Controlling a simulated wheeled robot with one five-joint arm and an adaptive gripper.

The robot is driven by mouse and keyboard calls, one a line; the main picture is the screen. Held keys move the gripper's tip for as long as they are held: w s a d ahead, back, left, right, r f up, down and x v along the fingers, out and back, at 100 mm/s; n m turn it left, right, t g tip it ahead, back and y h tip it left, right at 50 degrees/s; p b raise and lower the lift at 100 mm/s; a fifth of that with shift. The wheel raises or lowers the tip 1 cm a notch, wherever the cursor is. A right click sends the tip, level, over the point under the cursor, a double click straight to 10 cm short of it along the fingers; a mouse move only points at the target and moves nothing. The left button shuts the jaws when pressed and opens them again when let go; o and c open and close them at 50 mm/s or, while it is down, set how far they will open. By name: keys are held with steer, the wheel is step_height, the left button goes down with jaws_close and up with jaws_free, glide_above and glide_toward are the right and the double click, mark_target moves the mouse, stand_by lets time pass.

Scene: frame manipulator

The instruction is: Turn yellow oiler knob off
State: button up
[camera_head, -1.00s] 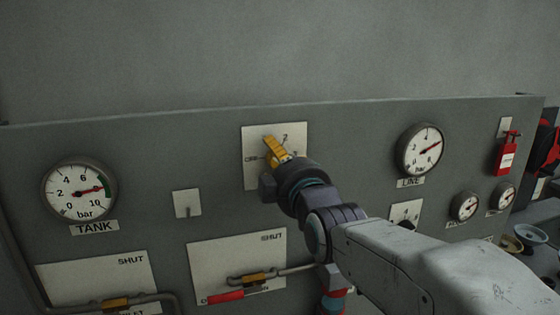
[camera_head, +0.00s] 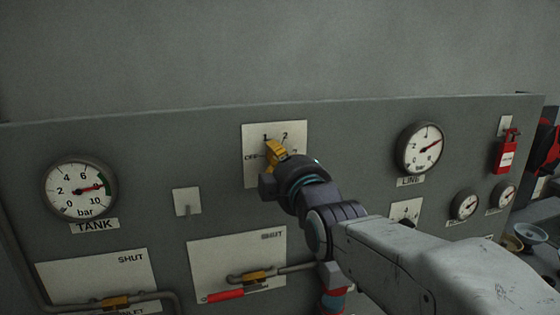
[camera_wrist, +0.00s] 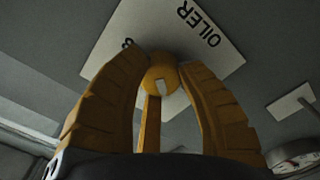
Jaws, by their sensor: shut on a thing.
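The oiler plate (camera_head: 252,176) is a white square on the grey panel, marked OFF at left, 1 and 2 above, and a partly covered mark at right. My gripper (camera_head: 274,152) reaches it from the lower right. In the wrist view, the plate (camera_wrist: 226,52) shows the word OILER. There my gripper (camera_wrist: 163,66) has its ribbed yellow fingers shut on the yellow oiler knob (camera_wrist: 158,76), one on each side. The knob has a small white mark on its face. In the head view the fingers and wrist cover most of the knob, so its exact setting is unclear.
A TANK gauge (camera_head: 79,188) is at left and a LINE gauge (camera_head: 421,148) at right. Below the oiler are a red-handled valve (camera_head: 226,295) and pipework. The panel around the oiler plate is mostly flat.

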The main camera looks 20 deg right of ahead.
steer(key=shift+f+b, duration=0.2)
steer(key=shift+b, duration=0.1)
steer(key=n+b, duration=0.6)
steer(key=shift+r+n+b, duration=0.1)
steer(key=shift+n+b, duration=0.3)
steer(key=shift+r, duration=0.1)
steer(key=o, duration=1.2)
steer(key=shift+w, duration=0.1)
steer(key=shift+s, duration=6.05)
